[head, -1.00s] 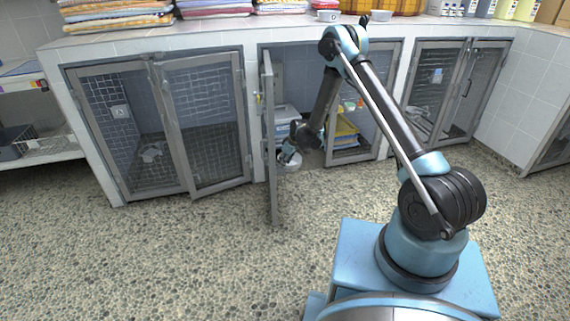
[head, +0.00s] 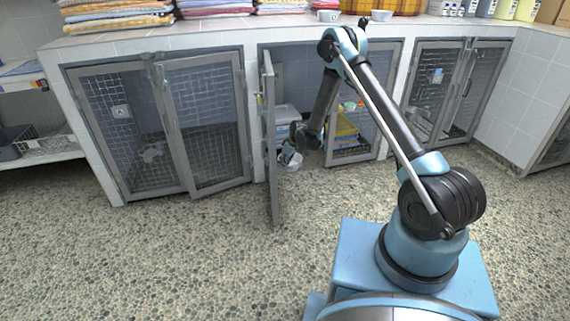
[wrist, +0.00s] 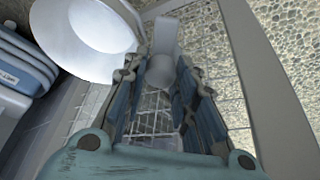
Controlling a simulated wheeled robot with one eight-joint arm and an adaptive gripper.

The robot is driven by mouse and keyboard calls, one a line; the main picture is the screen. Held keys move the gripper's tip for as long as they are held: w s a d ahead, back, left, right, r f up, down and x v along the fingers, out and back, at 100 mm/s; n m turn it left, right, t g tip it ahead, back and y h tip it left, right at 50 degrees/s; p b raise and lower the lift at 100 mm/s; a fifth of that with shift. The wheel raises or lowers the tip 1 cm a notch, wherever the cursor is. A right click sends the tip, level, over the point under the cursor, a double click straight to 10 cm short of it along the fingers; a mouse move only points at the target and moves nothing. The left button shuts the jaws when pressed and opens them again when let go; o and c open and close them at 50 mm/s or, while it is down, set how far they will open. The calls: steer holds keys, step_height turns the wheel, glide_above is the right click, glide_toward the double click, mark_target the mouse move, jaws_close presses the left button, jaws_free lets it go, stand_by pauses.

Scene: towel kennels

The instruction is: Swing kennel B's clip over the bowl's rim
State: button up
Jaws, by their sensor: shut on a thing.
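The white bowl (wrist: 92,35) fills the upper left of the wrist view. In the head view the bowl (head: 293,162) shows low in the open middle kennel, just behind its swung-out door (head: 270,150). A pale grey clip (wrist: 163,62) stands between my fingers, close beside the bowl's rim; I cannot tell whether it laps over the rim. My gripper (wrist: 158,78) is shut on the clip. In the head view my gripper (head: 287,156) is small, at the bowl, partly hidden by the door.
The middle kennel's right door (head: 352,135) is near my forearm, with a yellow stack behind it. Blue-and-white boxes (wrist: 22,68) lie left of the bowl in the wrist view. The pebbled floor (head: 180,260) in front is clear.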

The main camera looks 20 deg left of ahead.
steer(key=shift+w+n, duration=0.15)
steer(key=shift+n, duration=0.25)
steer(key=n+g, duration=0.1)
steer(key=n, duration=0.2)
steer(key=shift+w+n+g, duration=0.15)
steer(key=shift+n+g, duration=0.25)
steer(key=shift+o, duration=0.2)
steer(key=n+g, duration=0.1)
steer(key=n, duration=0.3)
steer(key=shift+w+a+n+g, duration=0.1)
steer(key=shift+n+g, duration=0.2)
steer(key=shift+g, duration=0.1)
stand_by(0.8)
steer(key=o, duration=0.7)
steer(key=shift+o, duration=0.2)
steer(key=v, duration=1.2)
